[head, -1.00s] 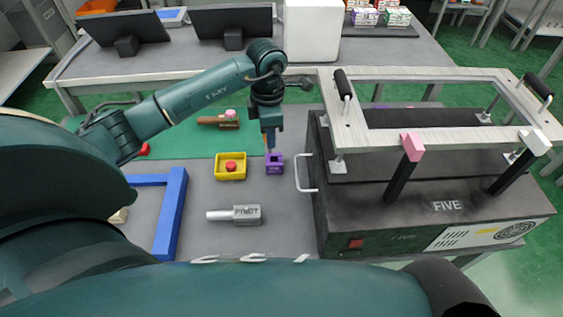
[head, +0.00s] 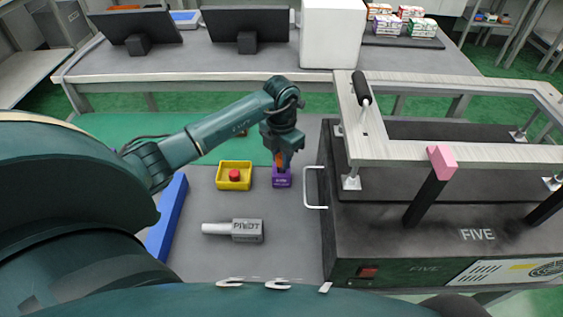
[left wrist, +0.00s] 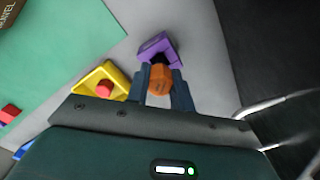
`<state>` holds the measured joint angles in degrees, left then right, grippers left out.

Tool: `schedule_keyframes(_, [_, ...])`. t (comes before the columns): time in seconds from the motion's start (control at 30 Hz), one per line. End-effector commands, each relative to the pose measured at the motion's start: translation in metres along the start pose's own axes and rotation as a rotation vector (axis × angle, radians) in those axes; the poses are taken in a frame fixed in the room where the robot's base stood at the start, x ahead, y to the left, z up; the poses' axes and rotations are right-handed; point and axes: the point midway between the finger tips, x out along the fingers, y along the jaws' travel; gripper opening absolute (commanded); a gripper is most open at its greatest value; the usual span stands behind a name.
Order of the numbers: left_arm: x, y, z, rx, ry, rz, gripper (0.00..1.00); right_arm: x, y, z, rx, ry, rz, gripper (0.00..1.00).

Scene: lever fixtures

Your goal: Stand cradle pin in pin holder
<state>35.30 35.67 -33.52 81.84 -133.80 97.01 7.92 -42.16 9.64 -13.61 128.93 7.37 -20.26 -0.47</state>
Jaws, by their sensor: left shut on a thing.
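The cradle pin (left wrist: 160,80), orange-brown with a faceted end, is between the fingers of my left gripper (left wrist: 161,92) in the left wrist view. The gripper is shut on it. In the head view, my left gripper (head: 281,157) is tilted just above and behind the purple pin holder (head: 282,182), and a bit of orange shows at its fingers. The holder's dark opening shows in the left wrist view (left wrist: 152,46), beside the pin's end. The fingers hide the pin's lower part, so I cannot tell whether it is inside the opening. My right gripper is not in view.
A yellow tray with a red button (head: 234,175) stands just left of the holder. A grey PILOT cylinder (head: 240,230) lies in front. A dark machine marked FIVE (head: 430,230), with a white handle (head: 308,187), stands close on the right. A blue frame (head: 168,218) is left.

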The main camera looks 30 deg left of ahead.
Motion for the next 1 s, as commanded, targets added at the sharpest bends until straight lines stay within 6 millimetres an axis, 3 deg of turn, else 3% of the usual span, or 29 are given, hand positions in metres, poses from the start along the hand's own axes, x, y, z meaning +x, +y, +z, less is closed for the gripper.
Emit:
schedule_keyframes(0.13, [0.021, 0.000, 0.000, 0.000, 0.001, -0.002, 0.00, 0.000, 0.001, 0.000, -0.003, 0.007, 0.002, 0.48])
schedule_keyframes(0.47, [0.024, 0.000, 0.000, 0.001, 0.000, 0.000, 0.00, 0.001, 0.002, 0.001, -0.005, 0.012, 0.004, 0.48])
schedule_keyframes(0.5, [0.024, 0.000, 0.000, 0.001, 0.000, 0.000, 0.24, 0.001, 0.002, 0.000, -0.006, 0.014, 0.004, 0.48])
schedule_keyframes(0.77, [0.023, 0.000, 0.000, 0.001, 0.000, 0.000, 0.45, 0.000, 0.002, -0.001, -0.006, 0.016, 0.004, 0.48])
schedule_keyframes(1.0, [0.021, 0.000, 0.000, 0.001, 0.000, 0.000, 0.45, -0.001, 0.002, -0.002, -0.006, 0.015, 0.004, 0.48])
